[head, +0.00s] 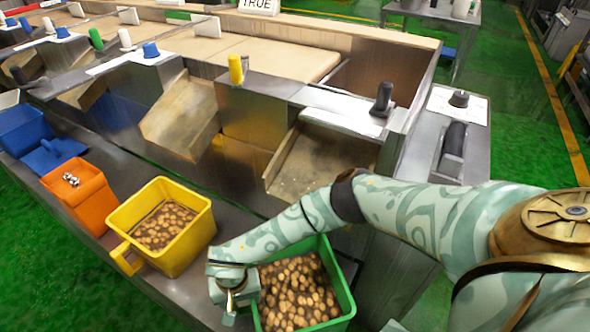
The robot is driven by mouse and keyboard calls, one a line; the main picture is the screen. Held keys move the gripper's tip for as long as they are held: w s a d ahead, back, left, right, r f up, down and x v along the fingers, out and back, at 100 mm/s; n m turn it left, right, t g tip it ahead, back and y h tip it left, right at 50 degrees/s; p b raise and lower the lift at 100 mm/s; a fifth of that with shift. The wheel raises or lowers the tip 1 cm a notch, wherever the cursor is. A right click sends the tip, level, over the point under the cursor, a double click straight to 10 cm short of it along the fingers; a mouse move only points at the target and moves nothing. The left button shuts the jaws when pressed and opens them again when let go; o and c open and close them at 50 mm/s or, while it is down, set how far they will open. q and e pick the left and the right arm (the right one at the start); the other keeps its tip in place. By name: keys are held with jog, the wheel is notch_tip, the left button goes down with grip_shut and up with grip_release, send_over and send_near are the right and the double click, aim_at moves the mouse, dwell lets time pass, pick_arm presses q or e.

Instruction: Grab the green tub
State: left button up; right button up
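The green tub (345,294) stands on the metal ledge at the lower middle of the head view, filled with brown, potato-like pieces. My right arm comes in from the right and reaches across above the tub, hiding part of its far left side. My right gripper (230,312) is at the tub's left side, pointing down close to its left rim. I cannot tell whether its fingers touch the rim or how far apart they are. My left gripper does not show.
Left of the green tub stands a yellow tub (203,233) with similar pieces, then an orange bin (92,203) and blue bins (22,130). Metal chutes (318,165) rise behind the ledge. A black-handled control (382,100) stands on the machine top. Green floor lies beyond.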

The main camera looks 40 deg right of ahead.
grip_shut()
jog(key=shift+w, duration=0.1)
jog(key=shift+r, duration=0.2)
